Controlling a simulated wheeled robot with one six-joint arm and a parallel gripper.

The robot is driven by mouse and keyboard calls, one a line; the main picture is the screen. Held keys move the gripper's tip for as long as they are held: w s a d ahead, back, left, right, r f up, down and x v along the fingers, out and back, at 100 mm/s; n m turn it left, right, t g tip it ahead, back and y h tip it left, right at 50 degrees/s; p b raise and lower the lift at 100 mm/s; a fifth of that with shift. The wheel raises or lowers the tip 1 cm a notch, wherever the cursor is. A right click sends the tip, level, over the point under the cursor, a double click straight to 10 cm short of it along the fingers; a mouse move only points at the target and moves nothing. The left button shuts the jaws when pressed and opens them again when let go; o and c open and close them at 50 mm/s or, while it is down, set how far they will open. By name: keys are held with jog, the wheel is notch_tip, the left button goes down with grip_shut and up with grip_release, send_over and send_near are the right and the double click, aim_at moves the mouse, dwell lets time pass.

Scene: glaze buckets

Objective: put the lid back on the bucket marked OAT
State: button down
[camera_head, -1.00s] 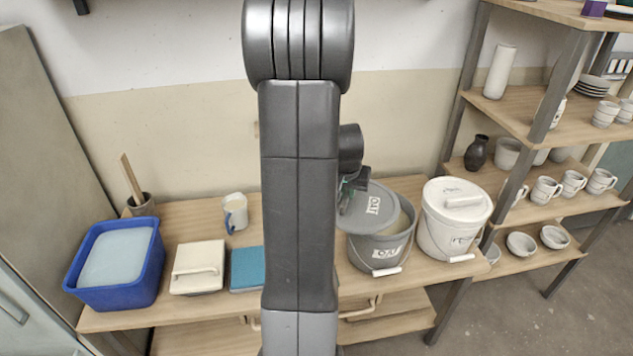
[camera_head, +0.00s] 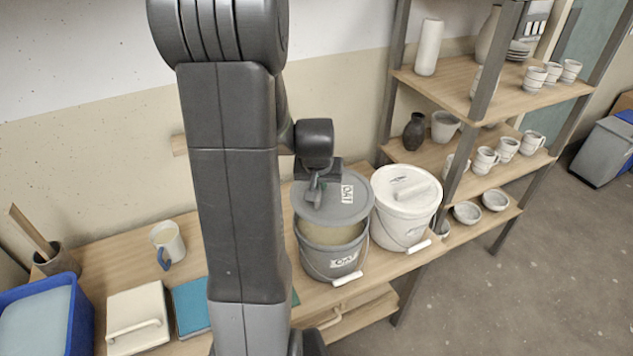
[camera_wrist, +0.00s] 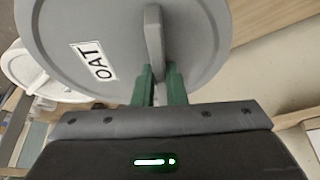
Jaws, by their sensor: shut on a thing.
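The grey lid (camera_head: 345,208), marked OAT, is in my gripper (camera_head: 316,192). The gripper is shut on the lid's upright handle; in the wrist view, the green fingers (camera_wrist: 159,88) grip the handle of the lid (camera_wrist: 105,30). The grey bucket marked OAT (camera_head: 320,262) stands on the bench, its wire handle hanging at the front. In the head view, the lid is over the back part of the bucket's mouth, and the pale contents show at the front. Whether the lid touches the rim, I cannot tell.
A white lidded bucket (camera_head: 402,222) stands close at the right of the OAT bucket. A jug (camera_head: 168,245), a white lidded box (camera_head: 140,318), a blue item (camera_head: 190,305) and a blue tub (camera_head: 75,315) are on the left. Shelves of pottery (camera_head: 470,165) stand at the right.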

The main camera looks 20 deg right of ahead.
notch_tip(320, 180, down, 5)
jog(key=b, duration=0.3)
jog(key=shift+f+b, duration=0.5)
jog(key=shift+b, duration=0.15)
jog(key=shift+f+b, duration=0.8)
jog(key=shift+b, duration=0.45)
dwell(1.7)
dwell(0.3)
jog(key=c, duration=1.4)
grip_release()
jog(key=shift+o, duration=0.5)
jog(key=o, duration=0.4)
